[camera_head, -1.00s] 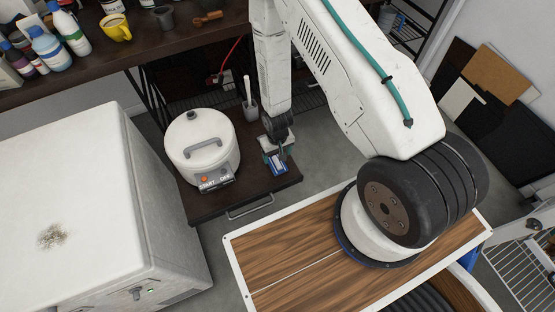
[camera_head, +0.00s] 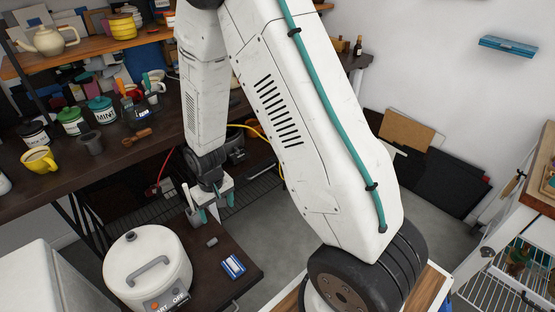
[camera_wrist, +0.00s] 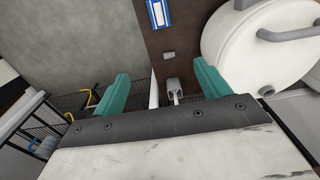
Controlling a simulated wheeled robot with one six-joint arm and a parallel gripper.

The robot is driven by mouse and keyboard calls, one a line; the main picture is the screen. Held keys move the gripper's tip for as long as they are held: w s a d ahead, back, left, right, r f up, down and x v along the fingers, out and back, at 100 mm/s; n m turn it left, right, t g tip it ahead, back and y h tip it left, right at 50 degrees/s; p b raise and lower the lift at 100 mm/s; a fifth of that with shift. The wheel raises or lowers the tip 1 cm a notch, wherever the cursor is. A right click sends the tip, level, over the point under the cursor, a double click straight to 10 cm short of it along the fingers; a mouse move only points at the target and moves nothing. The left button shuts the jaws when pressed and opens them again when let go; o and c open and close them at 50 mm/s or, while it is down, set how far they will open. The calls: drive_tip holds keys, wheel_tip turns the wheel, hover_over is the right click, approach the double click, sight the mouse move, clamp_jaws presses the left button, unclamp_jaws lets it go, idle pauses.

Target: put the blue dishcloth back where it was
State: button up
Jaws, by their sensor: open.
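A small flat blue item with a white label (camera_head: 232,266) lies on the dark side table, near its right edge. It also shows at the top of the wrist view (camera_wrist: 158,13). I cannot tell for sure that it is the dishcloth; no other clear cloth shows. My gripper (camera_head: 216,209) is open, with teal fingers apart, above the back of the side table and apart from the blue item. In the wrist view, nothing is held between the fingers (camera_wrist: 162,82).
A white pot (camera_head: 147,268) stands left of the blue item. A small grey cylinder (camera_head: 211,242) lies between them and the gripper. A cluttered dark workbench (camera_head: 100,165) runs behind. A blue wall item (camera_head: 508,46) hangs at the upper right. Open floor lies right of the side table.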

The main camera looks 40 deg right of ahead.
drive_tip(key=s+d+r, duration=0.1)
drive_tip(key=s+r, duration=0.4)
drive_tip(key=r, duration=0.7)
drive_tip(key=s+d+r, duration=0.1)
drive_tip(key=s+r, duration=0.3)
drive_tip(key=r, duration=0.8)
drive_tip(key=s+r, duration=0.4)
drive_tip(key=s, duration=0.4)
drive_tip(key=s+r, duration=0.5)
drive_tip(key=s, duration=0.3)
drive_tip(key=shift+d+r+t, duration=0.2)
drive_tip(key=shift+d+t, duration=0.1)
drive_tip(key=shift+t, duration=0.1)
